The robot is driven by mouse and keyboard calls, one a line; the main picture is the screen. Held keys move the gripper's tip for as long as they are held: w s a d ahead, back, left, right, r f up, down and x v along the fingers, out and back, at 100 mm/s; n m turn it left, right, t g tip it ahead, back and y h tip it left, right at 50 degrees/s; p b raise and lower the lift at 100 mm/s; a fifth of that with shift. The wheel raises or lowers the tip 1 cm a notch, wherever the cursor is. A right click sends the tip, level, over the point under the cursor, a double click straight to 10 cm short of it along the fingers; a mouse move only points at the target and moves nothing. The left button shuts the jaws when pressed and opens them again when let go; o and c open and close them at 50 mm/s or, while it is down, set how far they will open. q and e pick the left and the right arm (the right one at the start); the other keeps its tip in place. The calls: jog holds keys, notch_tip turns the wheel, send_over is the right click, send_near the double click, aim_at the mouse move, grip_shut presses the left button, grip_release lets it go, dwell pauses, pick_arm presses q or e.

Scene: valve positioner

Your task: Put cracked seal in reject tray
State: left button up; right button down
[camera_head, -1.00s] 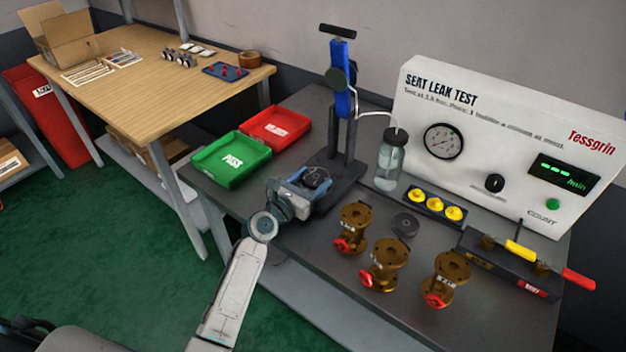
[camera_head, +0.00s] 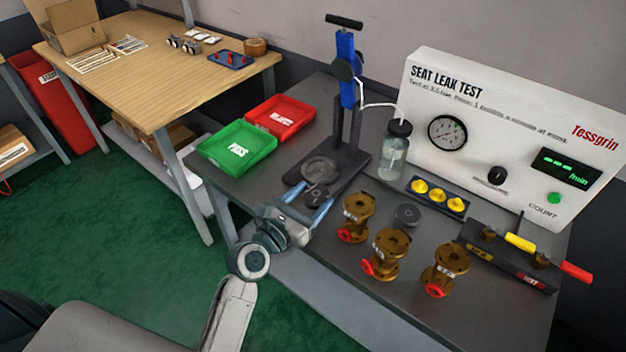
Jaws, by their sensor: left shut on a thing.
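My left gripper (camera_head: 314,193) is in front of the press, its blue fingers shut on a dark round disc (camera_head: 317,197), which I take for the seal. No crack can be made out at this size. The disc is just in front of the grey round plate (camera_head: 321,169) on the press base. The red tray (camera_head: 281,119), its label too small to read, lies at the back left of the bench, behind the green tray marked PASS (camera_head: 237,150). Both trays look empty. My right gripper is not in view.
The blue press (camera_head: 346,85) stands right of the trays. A glass jar (camera_head: 395,150), a dark disc (camera_head: 407,215), several brass valves (camera_head: 385,253), yellow knobs on a block (camera_head: 437,195) and the leak test panel (camera_head: 500,130) fill the right side.

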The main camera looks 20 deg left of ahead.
pick_arm(q)
jog(key=shift+s+d+r, duration=0.1)
jog(key=shift+s+d, duration=0.1)
jog(key=shift+s, duration=1.05)
jog(key=s+a+n+t+y, duration=0.1)
jog(key=s+a+n+y, duration=0.3)
jog(key=s+y, duration=0.1)
jog(key=shift+a+r+y, duration=0.3)
jog(key=shift+a+y, duration=0.05)
jog(key=shift+y, duration=0.25)
jog(key=shift+s, duration=0.1)
